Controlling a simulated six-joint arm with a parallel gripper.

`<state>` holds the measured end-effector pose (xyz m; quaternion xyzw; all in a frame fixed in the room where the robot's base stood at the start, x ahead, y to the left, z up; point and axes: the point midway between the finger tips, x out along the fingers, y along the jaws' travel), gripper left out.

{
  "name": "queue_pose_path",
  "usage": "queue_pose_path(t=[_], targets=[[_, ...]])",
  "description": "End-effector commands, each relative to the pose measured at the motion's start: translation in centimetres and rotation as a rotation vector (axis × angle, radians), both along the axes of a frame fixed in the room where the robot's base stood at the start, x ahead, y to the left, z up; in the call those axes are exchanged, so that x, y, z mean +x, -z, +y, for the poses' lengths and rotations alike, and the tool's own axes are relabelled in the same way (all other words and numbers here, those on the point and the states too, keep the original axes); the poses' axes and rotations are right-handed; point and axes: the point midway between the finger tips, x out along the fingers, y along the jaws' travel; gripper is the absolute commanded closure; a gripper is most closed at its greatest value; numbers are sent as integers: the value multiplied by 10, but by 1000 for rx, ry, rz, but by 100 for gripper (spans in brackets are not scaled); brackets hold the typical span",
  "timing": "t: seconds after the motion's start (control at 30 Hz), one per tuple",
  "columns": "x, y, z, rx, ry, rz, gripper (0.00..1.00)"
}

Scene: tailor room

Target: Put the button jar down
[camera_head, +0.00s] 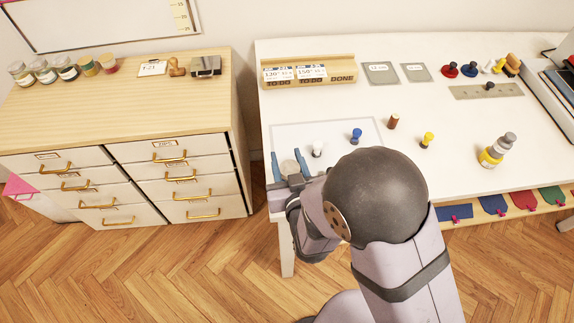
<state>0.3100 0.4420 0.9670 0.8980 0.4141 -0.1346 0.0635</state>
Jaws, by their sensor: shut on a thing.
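My gripper (289,160) is at the front left of the white table, its blue fingers on either side of a round, pale grey-beige thing. This looks like the lid of the button jar (290,168), seen from above. The jar's body is mostly hidden by my gripper and wrist. I cannot tell whether its base touches the table. Several similar jars (43,70) stand in a row on the wooden drawer cabinet at the left.
On the white table (340,105), a pale outlined mat (300,134) lies beside my gripper. White, blue, brown and yellow spools or pegs (356,136) and a yellow bottle (494,152) stand to the right. The drawer cabinet (120,115) has a clear top front. A gap separates it from the table.

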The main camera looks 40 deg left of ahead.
Motion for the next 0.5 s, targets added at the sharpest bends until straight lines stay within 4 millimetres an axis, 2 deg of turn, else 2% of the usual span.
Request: queue_pose_path(t=[0.23,0.5], targets=[[0,24,0,-4,-1,0,87],[0,32,0,1,-1,0,87]])
